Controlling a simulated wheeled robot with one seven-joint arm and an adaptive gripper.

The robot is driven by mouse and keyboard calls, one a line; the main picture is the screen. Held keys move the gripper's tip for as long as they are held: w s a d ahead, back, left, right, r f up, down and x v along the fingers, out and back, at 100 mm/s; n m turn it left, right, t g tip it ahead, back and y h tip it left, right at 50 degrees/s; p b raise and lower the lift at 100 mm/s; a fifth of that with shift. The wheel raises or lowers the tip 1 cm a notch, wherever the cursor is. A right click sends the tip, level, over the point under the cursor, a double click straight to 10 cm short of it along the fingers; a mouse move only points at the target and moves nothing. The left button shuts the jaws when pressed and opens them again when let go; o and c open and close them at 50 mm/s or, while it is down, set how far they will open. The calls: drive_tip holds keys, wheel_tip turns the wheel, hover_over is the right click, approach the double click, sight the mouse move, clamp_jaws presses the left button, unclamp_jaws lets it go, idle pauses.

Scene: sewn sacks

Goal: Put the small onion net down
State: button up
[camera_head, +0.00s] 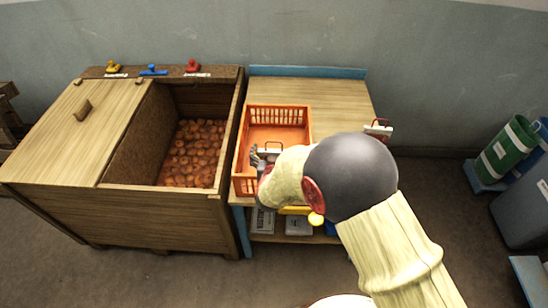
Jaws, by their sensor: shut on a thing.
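My gripper (260,158) is over the near part of an orange plastic crate (300,115) on the wooden table. My wrist and forearm cover much of it, and only part of its grey fingers shows. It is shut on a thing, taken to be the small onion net. The net itself is hidden behind my gripper and arm, so I cannot tell whether it touches the crate floor. The far part of the crate floor is bare.
A wooden bin (60,215) left of the table holds loose onions (195,150); a slanted wooden lid covers its left side. The table top (340,100) is clear behind and right of the crate. A small red-and-white item (379,129) is at its right edge. A green cylinder (508,148) stands far right.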

drive_tip(key=shift+f, duration=1.3)
drive_tip(key=shift+f+b, duration=0.1)
drive_tip(key=shift+b, duration=0.2)
drive_tip(key=shift+f, duration=0.15)
drive_tip(key=o, duration=1.9)
